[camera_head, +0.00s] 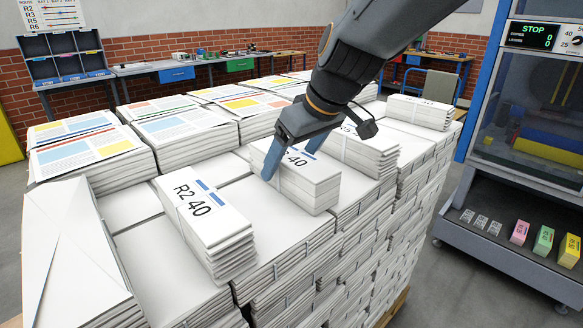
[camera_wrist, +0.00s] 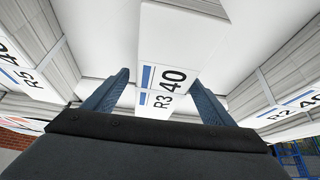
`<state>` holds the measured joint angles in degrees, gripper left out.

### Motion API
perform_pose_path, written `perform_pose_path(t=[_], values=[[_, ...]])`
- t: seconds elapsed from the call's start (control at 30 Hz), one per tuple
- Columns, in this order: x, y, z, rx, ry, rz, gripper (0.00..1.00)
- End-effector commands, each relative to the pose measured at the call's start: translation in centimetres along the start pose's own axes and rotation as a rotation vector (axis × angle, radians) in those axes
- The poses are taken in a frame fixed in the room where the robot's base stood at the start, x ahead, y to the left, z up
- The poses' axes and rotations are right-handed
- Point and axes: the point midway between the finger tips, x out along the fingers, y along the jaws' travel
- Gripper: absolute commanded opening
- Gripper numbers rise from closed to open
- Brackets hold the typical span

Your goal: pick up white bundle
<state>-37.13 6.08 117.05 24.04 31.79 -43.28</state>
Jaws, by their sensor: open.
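Several white paper bundles with printed labels lie on the stack of newspapers. One, labelled R3 40 in the wrist view (camera_wrist: 165,55), is the bundle (camera_head: 312,187) at my gripper. My gripper (camera_head: 288,165) points down at it with its blue fingers apart. In the wrist view the gripper's fingers (camera_wrist: 158,85) stand on either side of the labelled bundle, with gaps visible. The left finger hides part of the bundle in the head view. Another white bundle, R2 40 (camera_head: 205,220), lies nearer; it also shows at the right of the wrist view (camera_wrist: 292,108).
A white bundle marked R5 (camera_head: 365,155) lies just right of my gripper, and another (camera_head: 420,112) farther back. Colour-printed newspaper stacks (camera_head: 95,150) stand at the back left. A blue-framed machine (camera_head: 540,110) stands at right. Flat white paper lies clear around the R2 bundle.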

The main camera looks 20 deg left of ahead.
Motion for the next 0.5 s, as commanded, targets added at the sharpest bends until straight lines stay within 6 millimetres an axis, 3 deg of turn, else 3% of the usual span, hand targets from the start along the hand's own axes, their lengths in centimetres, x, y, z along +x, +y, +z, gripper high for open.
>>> perform_pose_path(t=[0.2,0.5], values=[[2.4,-0.1,-0.1,0.001,-0.001,0.0,0.78],[3.0,0.0,-0.1,0.001,0.0,0.001,0.78]])
